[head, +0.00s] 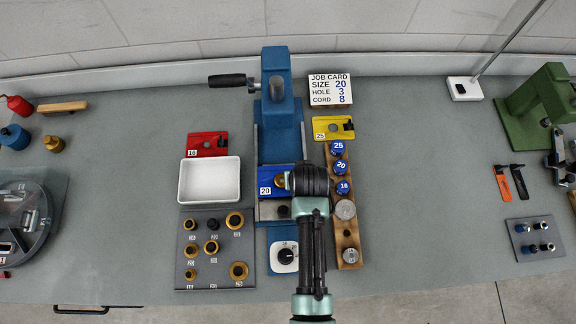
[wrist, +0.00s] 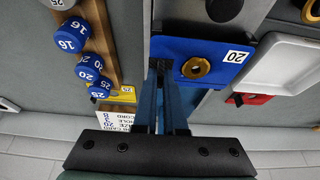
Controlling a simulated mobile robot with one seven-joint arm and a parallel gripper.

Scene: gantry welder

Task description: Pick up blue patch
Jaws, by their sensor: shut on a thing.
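The blue patch (head: 265,171) is a flat blue plate with a white 20 label and a brass ring on it. It lies at the front of the blue press, partly hidden by my arm. In the wrist view the blue patch (wrist: 225,47) shows its label and ring clearly. My gripper (wrist: 163,70) has its fingers close together at the dark end of the patch, shut on it. The fingertips are hidden from the head view by my wrist. I cannot tell whether the patch is clear of the surface beneath it.
A wooden rack (head: 352,254) with blue-capped pieces stands close on the right. A white tray (head: 183,197) and a grey board (head: 212,272) of brass rings lie left. The red plate (head: 207,139) and yellow plate (head: 345,120) lie behind. A job card (head: 331,83) stands at the back.

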